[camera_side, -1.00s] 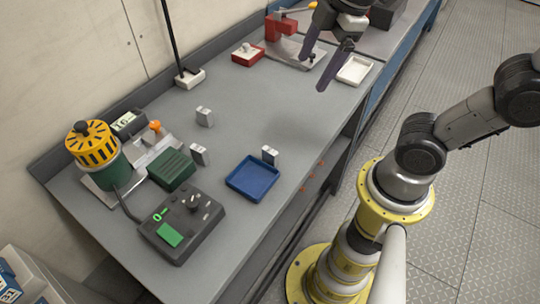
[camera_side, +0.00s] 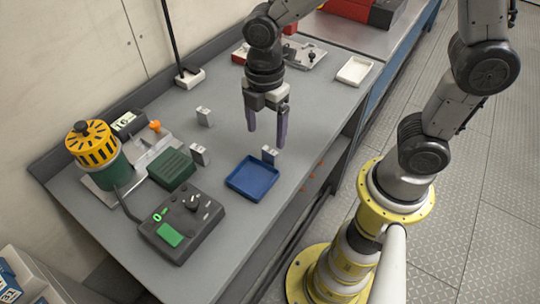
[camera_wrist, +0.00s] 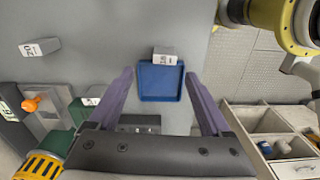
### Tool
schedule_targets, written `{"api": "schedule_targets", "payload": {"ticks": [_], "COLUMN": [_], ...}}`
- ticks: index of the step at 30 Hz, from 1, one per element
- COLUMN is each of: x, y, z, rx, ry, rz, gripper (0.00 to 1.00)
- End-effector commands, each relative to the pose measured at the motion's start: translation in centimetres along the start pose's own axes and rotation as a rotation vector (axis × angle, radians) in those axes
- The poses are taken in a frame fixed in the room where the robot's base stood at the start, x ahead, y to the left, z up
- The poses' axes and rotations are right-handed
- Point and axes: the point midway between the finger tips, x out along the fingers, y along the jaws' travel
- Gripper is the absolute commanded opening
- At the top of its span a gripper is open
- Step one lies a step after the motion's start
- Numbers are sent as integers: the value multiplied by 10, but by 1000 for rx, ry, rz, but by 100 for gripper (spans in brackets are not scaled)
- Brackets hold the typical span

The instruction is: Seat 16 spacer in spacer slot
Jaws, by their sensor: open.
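Three small grey spacer blocks with white number labels stand on the bench. One spacer (camera_side: 269,155) is at the blue tray's far edge; in the wrist view (camera_wrist: 165,57) its label looks like 16 or 18, too small to be sure. A second spacer (camera_side: 199,154) is beside the green block; a third (camera_side: 204,116) is farther back and reads about 20 in the wrist view (camera_wrist: 40,47). My gripper (camera_side: 266,138) is open, empty and pointing down above the spacer by the tray. The metal fixture (camera_side: 150,150) has an orange knob; I cannot make out the slot.
The blue tray (camera_side: 252,190) looks empty. A green ribbed block (camera_side: 171,169), a control box (camera_side: 182,222), a yellow-topped green motor (camera_side: 100,160) and a display reading about 16 (camera_side: 123,122) stand left. A white tray (camera_side: 354,71) lies at the back. The mid-bench is mostly clear.

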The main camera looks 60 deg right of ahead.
Motion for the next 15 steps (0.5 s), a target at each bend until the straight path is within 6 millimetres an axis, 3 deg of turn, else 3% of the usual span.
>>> {"api": "schedule_targets", "payload": {"ticks": [5, 15], "x": [11, 54], "y": [-2, -8], "z": [1, 6], "rx": [1, 0], "ry": [-1, -2], "rz": [-3, -4], "gripper": [82, 82]}}
